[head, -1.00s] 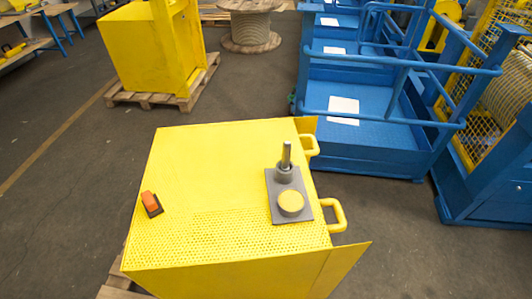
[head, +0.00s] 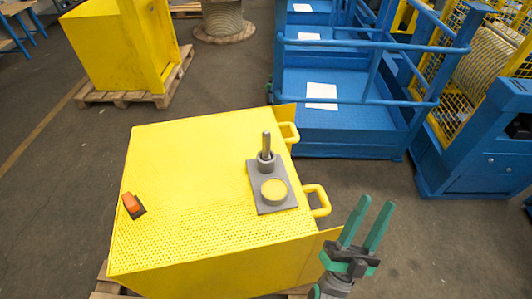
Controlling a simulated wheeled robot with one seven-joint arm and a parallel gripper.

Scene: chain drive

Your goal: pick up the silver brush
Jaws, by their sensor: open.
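A thin upright metal rod (head: 266,144) stands in a grey round collar (head: 266,163) on a flat grey plate (head: 284,204). It is the only thing here that could be the silver brush; no bristles show, and its lower end is hidden in the collar. A round yellow disc (head: 274,191) sits on the same plate, just in front of the collar. The plate lies on top of a yellow box (head: 190,180), near its right edge. My gripper (head: 373,205) has green fingers, spread apart and empty. In the picture it is right of and below the rod, beyond the box's right edge.
A small orange and black object (head: 132,205) lies at the box's left. Two yellow handles (head: 317,199) and a raised yellow flap (head: 322,252) line the box's right side. Blue railed platforms (head: 340,110) stand behind. The middle of the box top is clear.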

